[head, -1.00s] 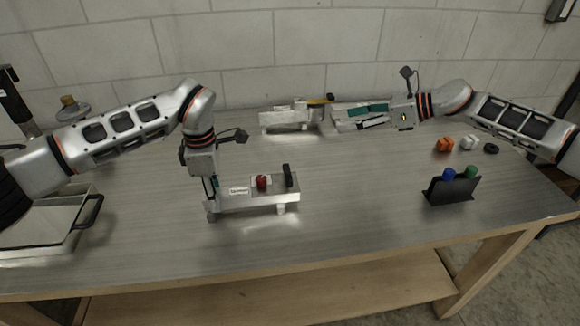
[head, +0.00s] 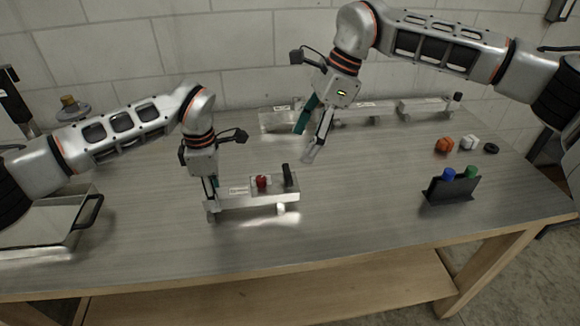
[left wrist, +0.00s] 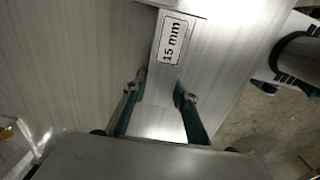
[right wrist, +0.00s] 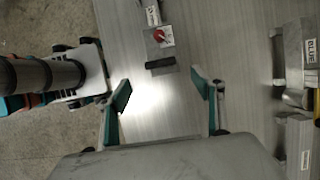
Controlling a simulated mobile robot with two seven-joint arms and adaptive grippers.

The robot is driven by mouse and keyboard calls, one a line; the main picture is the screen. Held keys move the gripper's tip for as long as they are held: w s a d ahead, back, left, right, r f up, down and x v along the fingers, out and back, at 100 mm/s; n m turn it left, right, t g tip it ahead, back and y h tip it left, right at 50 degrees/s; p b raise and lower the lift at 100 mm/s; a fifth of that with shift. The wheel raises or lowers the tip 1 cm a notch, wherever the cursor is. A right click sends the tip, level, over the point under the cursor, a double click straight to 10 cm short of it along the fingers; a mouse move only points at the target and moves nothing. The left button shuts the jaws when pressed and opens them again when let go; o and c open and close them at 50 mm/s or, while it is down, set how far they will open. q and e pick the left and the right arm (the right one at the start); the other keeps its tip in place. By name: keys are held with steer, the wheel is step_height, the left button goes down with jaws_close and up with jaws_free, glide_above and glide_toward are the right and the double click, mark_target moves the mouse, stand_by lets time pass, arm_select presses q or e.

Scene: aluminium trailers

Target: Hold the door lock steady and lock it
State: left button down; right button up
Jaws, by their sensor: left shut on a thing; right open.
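The door lock is an aluminium block (head: 245,202) at the front middle of the table. It carries a label, a red knob (head: 262,181) and an upright black handle (head: 287,175) near its right end. My left gripper (head: 211,206) is shut on the block's left end. In the left wrist view its fingers (left wrist: 163,90) stand on both sides of the block, below a "15 mm" label. My right gripper (head: 307,140) is open and empty, tilted downward, behind and right of the handle. The right wrist view shows the red knob (right wrist: 160,35) and black handle (right wrist: 160,65) beyond the open fingers (right wrist: 161,86).
Other aluminium pieces (head: 405,106) stand along the back, one labelled "BLUE" (right wrist: 311,50). At right is a black holder (head: 452,190) with blue and green pieces, near orange (head: 444,145) and white (head: 470,143) pieces. A tray (head: 45,240) sits at left.

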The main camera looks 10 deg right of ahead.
mark_target(288, 172)
steer(key=x, duration=0.9)
steer(key=shift+c, duration=0.4)
steer(key=c, duration=1)
